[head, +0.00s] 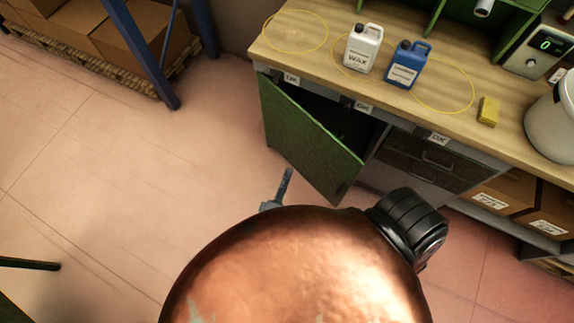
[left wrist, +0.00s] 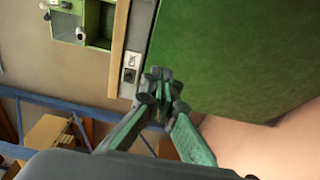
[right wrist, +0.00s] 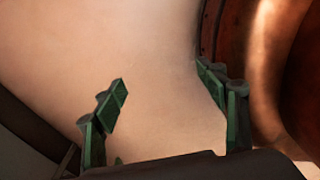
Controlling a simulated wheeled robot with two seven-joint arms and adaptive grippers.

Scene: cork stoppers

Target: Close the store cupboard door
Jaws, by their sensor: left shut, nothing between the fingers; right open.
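The store cupboard door (head: 305,140) is a green panel under the bench, swung outward and standing open. The dark cupboard interior (head: 350,125) shows behind it. My left gripper (head: 286,178) is low in front of the door, on its outer side, partly hidden. In the left wrist view, the left gripper (left wrist: 160,82) is shut and empty beside the edge of the large green door panel (left wrist: 230,45); I cannot tell whether it touches. My right gripper (right wrist: 162,80) is open and empty over bare floor in the right wrist view.
The wooden bench top (head: 330,85) holds a white wax jug (head: 361,50), a blue jug (head: 408,66), and a yellow block (head: 488,111). Drawers (head: 430,155) and cardboard boxes (head: 505,188) are right of the cupboard. Blue rack post (head: 145,55) stands left. The floor (head: 130,160) left of the door is clear.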

